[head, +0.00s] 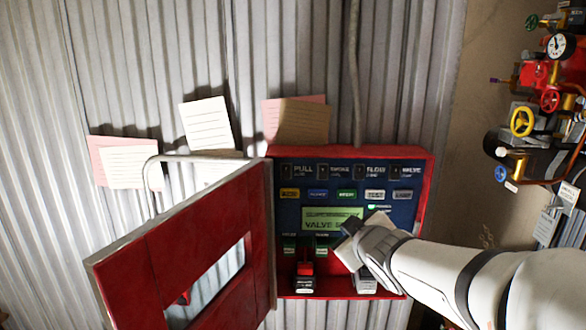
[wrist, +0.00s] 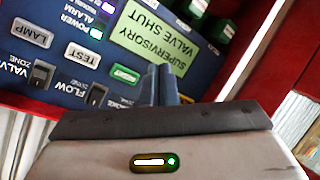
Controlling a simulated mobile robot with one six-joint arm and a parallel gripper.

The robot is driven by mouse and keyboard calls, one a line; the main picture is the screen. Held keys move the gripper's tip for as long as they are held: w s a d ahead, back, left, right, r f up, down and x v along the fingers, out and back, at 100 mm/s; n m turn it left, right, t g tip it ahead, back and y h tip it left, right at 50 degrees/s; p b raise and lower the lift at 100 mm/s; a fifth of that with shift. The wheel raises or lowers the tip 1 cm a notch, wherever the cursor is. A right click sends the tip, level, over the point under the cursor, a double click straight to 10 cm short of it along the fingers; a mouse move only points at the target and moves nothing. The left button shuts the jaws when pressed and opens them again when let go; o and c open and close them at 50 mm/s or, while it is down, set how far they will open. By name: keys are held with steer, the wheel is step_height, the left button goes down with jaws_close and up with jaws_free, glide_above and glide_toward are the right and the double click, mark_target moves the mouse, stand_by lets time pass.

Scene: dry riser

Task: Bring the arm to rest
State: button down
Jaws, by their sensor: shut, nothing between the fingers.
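My gripper (head: 350,228) is in front of the right part of an open red alarm panel box (head: 430,185) in the head view. In the wrist view the two fingers (wrist: 167,72) are together and empty, pointing at the panel face. The blue panel face (head: 290,215) carries switches, coloured buttons and a lit green display (head: 320,213). In the wrist view the display (wrist: 150,42) appears upside down and reads "SUPERVISORY VALVE SHUT". I cannot tell whether the fingertips touch the panel. My arm hides the lower right of the box.
The red box door (head: 130,265) hangs open to the left, with a window in it. Paper notes (head: 207,124) are on the corrugated metal wall. Valves, a gauge (head: 561,45) and a yellow handwheel (head: 521,121) stand at the far right. A key-like red switch (head: 304,270) sits low in the box.

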steer(key=s+d+f+m+g+h, duration=0.1)
steer(key=s+f+m+g, duration=0.3)
steer(key=s, duration=0.7)
steer(key=s+d+f+m+g+h, duration=0.1)
steer(key=s+f+m+g, duration=0.4)
steer(key=s, duration=0.6)
steer(key=shift+s+d+f+g, duration=0.25)
steer(key=shift+d+f+g, duration=0.35)
steer(key=shift+d, duration=0.1)
